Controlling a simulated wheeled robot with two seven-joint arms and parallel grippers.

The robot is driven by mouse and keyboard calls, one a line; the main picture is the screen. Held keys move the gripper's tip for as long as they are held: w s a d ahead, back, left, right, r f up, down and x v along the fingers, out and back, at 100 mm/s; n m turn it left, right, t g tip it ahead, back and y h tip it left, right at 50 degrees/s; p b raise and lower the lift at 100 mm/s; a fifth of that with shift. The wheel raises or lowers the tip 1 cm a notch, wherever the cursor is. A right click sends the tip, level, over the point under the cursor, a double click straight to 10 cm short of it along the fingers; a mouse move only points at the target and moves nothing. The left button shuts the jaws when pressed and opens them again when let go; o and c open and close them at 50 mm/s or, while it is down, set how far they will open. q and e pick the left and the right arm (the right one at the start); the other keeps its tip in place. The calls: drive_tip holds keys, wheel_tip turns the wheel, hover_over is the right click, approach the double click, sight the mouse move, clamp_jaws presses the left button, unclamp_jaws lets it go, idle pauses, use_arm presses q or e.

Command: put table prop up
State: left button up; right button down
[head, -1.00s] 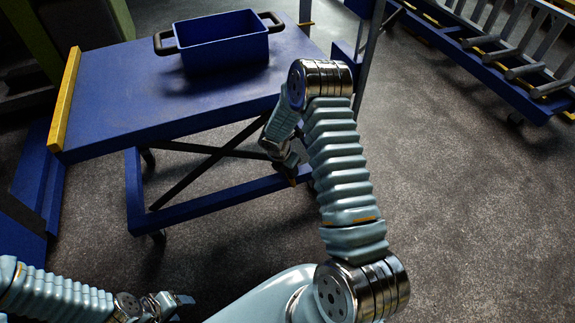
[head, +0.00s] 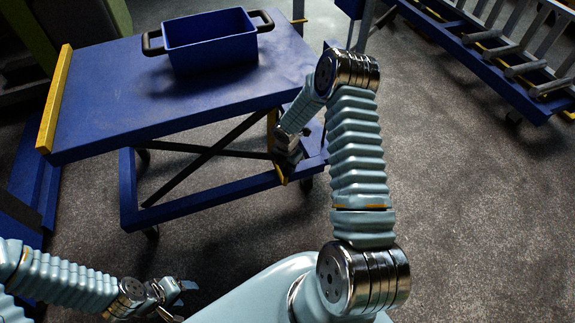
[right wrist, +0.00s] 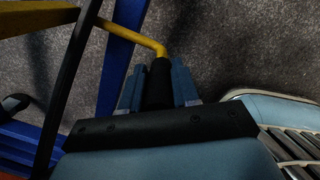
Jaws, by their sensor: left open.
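The table prop is a yellow bent rod (right wrist: 135,35) with a black grip, seen in the right wrist view. In the head view yellow parts of it (head: 272,130) show below the blue table's (head: 110,95) near right edge. My right gripper (right wrist: 158,85) has one finger on each side of the black grip, close against it, and appears shut on it. In the head view my right gripper (head: 284,163) is low beside the table's crossed legs, its fingertips partly hidden. My left gripper (head: 180,301) is open and empty above the floor at the lower left.
A blue bin (head: 210,45) with black handles stands on the tabletop. A yellow strip (head: 54,100) edges the table's left end. A blue rack with grey bars (head: 505,65) is at the upper right. The floor on the right is clear.

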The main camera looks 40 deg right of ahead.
drive_tip(key=c, duration=1.1)
unclamp_jaws()
drive_tip(key=shift+w+d, duration=0.1)
drive_tip(key=shift+d, duration=0.3)
drive_tip(key=shift+o, duration=1.3)
drive_tip(key=shift+a, duration=0.15)
drive_tip(key=r, duration=0.9)
drive_tip(key=s+r, duration=0.1)
drive_tip(key=r, duration=0.3)
drive_tip(key=shift+a+r+p, duration=0.3)
drive_tip(key=shift+a+r, duration=0.1)
drive_tip(key=shift+f, duration=0.1)
drive_tip(key=s+a+f+m+y, duration=0.2)
drive_tip(key=s+a+f+m, duration=0.15)
drive_tip(key=a, duration=0.35)
drive_tip(key=s+a+f+m+y, duration=0.1)
drive_tip(key=s+a+f+m, duration=0.2)
drive_tip(key=a+m, duration=0.25)
drive_tip(key=s+a+f+m+y, duration=0.2)
drive_tip(key=s+a+f+m, duration=0.1)
drive_tip(key=a, duration=0.5)
drive_tip(key=s+a+f+m, duration=0.2)
drive_tip(key=s+a+m, duration=0.3)
drive_tip(key=s+m, duration=0.4)
drive_tip(key=m, duration=0.2)
drive_tip(key=shift+s+f+m, duration=0.25)
drive_tip(key=shift+f+m, duration=0.15)
